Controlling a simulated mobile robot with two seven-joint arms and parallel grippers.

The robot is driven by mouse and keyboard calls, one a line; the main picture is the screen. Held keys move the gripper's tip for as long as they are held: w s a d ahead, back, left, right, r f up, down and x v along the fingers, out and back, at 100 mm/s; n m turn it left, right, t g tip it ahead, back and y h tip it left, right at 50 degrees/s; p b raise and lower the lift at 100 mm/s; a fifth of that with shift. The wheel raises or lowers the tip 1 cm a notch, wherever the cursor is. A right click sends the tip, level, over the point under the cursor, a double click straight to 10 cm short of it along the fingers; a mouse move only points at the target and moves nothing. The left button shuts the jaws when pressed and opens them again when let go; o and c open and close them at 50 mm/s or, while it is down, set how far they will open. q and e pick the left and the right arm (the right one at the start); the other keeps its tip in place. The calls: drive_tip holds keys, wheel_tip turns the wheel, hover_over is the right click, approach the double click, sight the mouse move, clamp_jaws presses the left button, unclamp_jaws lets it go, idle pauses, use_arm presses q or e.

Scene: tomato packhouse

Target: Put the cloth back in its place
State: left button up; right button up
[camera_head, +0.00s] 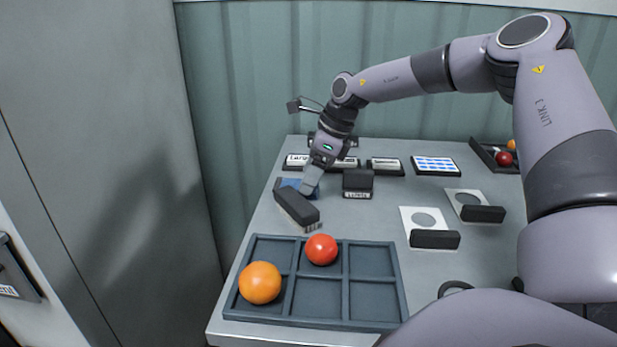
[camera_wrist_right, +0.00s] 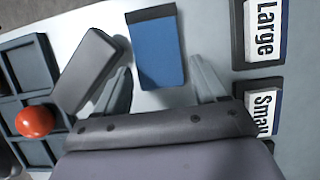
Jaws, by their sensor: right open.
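A small blue flat piece, which looks like the folded cloth (camera_wrist_right: 158,55), has a dark band along one end. It lies on the table and shows partly behind my gripper in the head view (camera_head: 291,183). My right gripper (camera_head: 309,187) is over it, pointing down. In the right wrist view my open fingers (camera_wrist_right: 158,72) stand on either side of the cloth, with nothing held. I cannot tell whether they touch the table. A dark grey block like a brush (camera_head: 296,207) lies close beside the cloth, also in the wrist view (camera_wrist_right: 92,72). My left gripper is not in view.
A divided tray (camera_head: 318,325) holds an orange and a red tomato in front. "Large" (camera_head: 295,160) and other label blocks stand behind, with a black box (camera_head: 358,181) to the right. Two white cards with black blocks lie further right. A dark bin (camera_head: 487,155) holds tomatoes.

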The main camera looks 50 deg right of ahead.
drive_tip(key=p+v, duration=0.1)
drive_tip(key=v, duration=0.9)
drive_tip(key=shift+r, duration=0.3)
drive_tip(key=shift+s, duration=0.15)
